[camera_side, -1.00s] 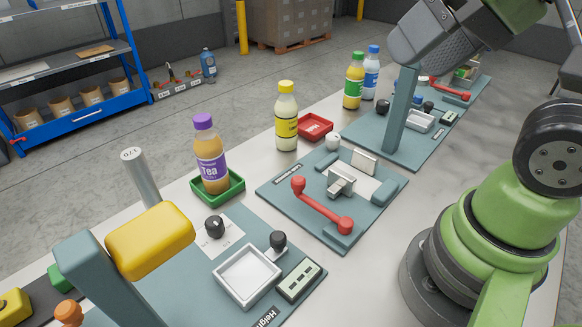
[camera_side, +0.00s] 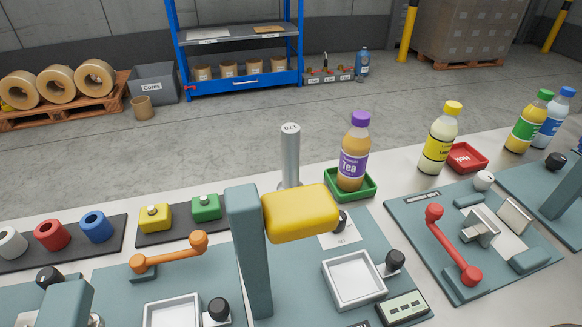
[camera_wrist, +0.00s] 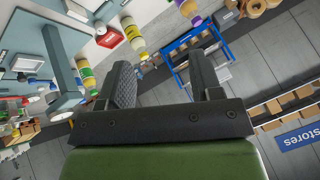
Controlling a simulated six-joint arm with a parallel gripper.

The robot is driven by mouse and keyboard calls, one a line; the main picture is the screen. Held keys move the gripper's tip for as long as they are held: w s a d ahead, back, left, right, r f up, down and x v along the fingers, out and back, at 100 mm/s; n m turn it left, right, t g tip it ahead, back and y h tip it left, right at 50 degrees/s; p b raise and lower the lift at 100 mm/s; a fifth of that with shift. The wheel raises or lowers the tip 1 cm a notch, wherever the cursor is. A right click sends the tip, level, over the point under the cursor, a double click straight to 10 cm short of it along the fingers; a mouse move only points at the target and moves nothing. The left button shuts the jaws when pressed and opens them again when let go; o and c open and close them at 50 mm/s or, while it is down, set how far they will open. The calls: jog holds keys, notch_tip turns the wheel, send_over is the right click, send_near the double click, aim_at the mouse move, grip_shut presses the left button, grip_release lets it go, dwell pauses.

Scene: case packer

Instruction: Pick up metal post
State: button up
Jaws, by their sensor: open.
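The metal post (camera_side: 290,158) is a plain silver cylinder with a small number on its top face. It stands upright near the middle of the side view, behind a yellow block (camera_side: 300,213) that hides its foot. My gripper (camera_wrist: 160,63) shows only in the wrist view. Its two dark fingers are wide apart with nothing between them. I cannot make out the post in the wrist view, and the gripper looks well away from the table.
A grey-blue column (camera_side: 248,250) carries the yellow block in front of the post. A tea bottle (camera_side: 353,155) in a green tray (camera_side: 369,190) stands to the right. Yellow and green blocks (camera_side: 206,208) sit to the left. An orange handle (camera_side: 170,254) is nearer.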

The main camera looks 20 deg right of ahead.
jog(key=shift+o, duration=0.5)
jog(key=shift+w, duration=0.1)
jog(key=n+g+y, duration=0.1)
jog(key=n+g, duration=0.1)
jog(key=n, duration=0.7)
send_over(293, 129)
jog(key=s+d, duration=0.5)
jog(key=d, duration=0.1)
notch_tip(293, 129, down, 6)
jog(key=shift+n+y, duration=0.3)
jog(key=shift+n, duration=0.6)
jog(key=x, duration=0.3)
jog(key=a+x, duration=0.1)
jog(key=x, duration=0.2)
jog(key=a+x, duration=0.1)
jog(key=x, duration=0.3)
jog(key=shift+s+a+r, duration=0.1)
jog(key=shift+r, duration=0.25)
jog(key=shift+x, duration=2.9)
jog(key=shift+s, duration=0.15)
